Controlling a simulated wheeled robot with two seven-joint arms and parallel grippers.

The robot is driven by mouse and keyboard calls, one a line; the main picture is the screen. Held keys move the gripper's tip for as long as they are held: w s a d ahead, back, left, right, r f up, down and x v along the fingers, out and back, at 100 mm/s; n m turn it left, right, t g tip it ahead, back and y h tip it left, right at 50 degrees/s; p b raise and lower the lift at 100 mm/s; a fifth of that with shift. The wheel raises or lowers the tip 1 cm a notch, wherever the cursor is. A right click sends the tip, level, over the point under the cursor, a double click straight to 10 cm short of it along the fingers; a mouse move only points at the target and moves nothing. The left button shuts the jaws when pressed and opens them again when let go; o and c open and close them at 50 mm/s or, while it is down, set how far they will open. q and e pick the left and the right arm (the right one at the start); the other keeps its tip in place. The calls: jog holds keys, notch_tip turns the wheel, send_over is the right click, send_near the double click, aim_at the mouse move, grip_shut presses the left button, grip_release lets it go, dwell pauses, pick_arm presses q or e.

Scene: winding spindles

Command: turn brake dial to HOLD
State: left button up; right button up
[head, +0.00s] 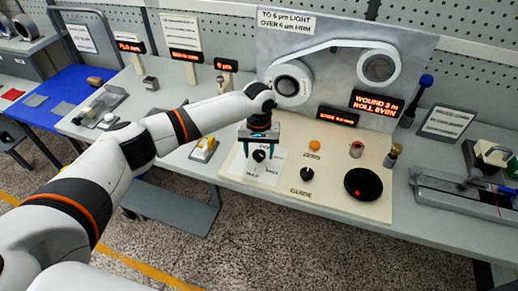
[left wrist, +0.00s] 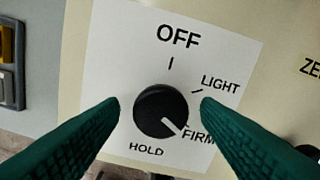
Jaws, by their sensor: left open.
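The brake dial is a round black knob (left wrist: 160,110) on a white label plate (left wrist: 100,72) marked OFF, LIGHT, FIRM and HOLD. Its white pointer line points to the lower right, at FIRM; HOLD is printed below the knob. In the head view the knob (head: 259,156) sits on the left of the cream panel (head: 330,202). My left gripper (head: 261,151) is over it, pointing down. In the left wrist view its green fingers (left wrist: 161,104) are open, one on each side of the knob, with gaps visible. My right gripper is not in view.
On the same panel are a black guide knob (head: 307,174), an orange button (head: 314,145), a red-topped post (head: 356,149) and a large black disc (head: 363,184). The winding spindles (head: 293,82) stand behind.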

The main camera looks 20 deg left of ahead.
pick_arm(q)
jog(key=c, duration=1)
jog(key=shift+r+m+p, duration=0.15)
jog(key=shift+m+p, duration=0.85)
jog(key=shift+p, duration=0.05)
jog(key=m+p, duration=0.1)
jog(key=m, duration=0.1)
jog(key=shift+m+p, duration=0.3)
jog(key=shift+p, duration=0.05)
jog(key=m+p, duration=0.1)
jog(key=m, duration=0.2)
jog(key=shift+m+p, duration=0.65)
jog(key=shift+m, duration=1.45)
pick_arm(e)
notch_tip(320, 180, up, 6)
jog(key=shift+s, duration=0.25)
pick_arm(q)
jog(key=o, duration=1)
